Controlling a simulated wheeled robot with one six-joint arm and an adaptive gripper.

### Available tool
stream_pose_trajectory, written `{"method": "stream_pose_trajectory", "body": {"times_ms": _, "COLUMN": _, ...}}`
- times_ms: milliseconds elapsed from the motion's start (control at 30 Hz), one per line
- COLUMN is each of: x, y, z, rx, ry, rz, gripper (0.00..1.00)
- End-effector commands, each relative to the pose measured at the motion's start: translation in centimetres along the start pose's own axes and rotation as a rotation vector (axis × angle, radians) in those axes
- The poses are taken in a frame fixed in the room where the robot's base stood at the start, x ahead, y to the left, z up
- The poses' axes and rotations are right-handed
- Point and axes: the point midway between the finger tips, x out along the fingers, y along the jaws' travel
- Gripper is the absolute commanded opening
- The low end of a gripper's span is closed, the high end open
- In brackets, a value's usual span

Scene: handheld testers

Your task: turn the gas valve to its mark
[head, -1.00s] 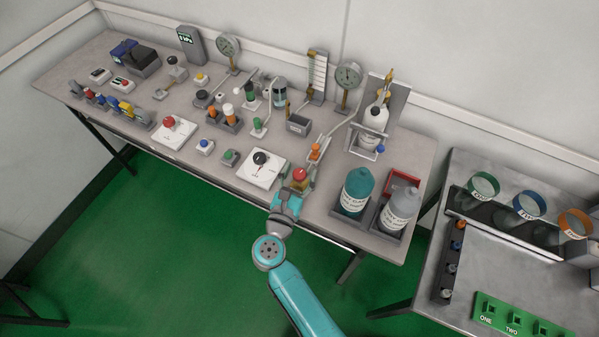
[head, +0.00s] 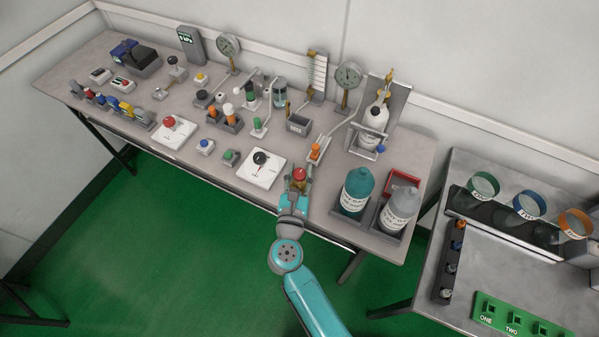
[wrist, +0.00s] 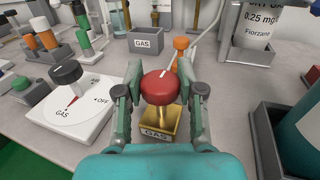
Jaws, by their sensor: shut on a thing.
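The gas valve (wrist: 161,88) is a red round knob with a white line, on a brass block labelled GAS. In the wrist view the line points away from me, slightly right. In the head view the red knob (head: 299,174) is near the table's front edge. My gripper (wrist: 160,92) has one finger on each side of the knob and is shut on it; it also shows in the head view (head: 298,184). The valve's mark cannot be made out.
A white plate (wrist: 72,118) with a black knob, marked GAS and OFF, stands close left. An orange-topped part (wrist: 181,43) and a grey GAS box (wrist: 146,40) stand behind. A grey bottle tray (wrist: 264,135) is close right.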

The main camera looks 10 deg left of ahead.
Motion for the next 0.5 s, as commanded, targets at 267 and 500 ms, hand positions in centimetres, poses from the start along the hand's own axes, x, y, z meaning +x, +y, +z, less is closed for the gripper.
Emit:
{"method": "stream_pose_trajectory", "body": {"times_ms": 267, "x": 0.0, "y": -0.07, "z": 0.02, "rx": 0.002, "ry": -0.001, "rz": 0.091, "gripper": 0.03}}
{"method": "stream_pose_trajectory", "body": {"times_ms": 500, "x": -0.03, "y": -0.01, "z": 0.03, "rx": 0.001, "ry": -0.001, "rz": 0.095, "gripper": 0.03}}
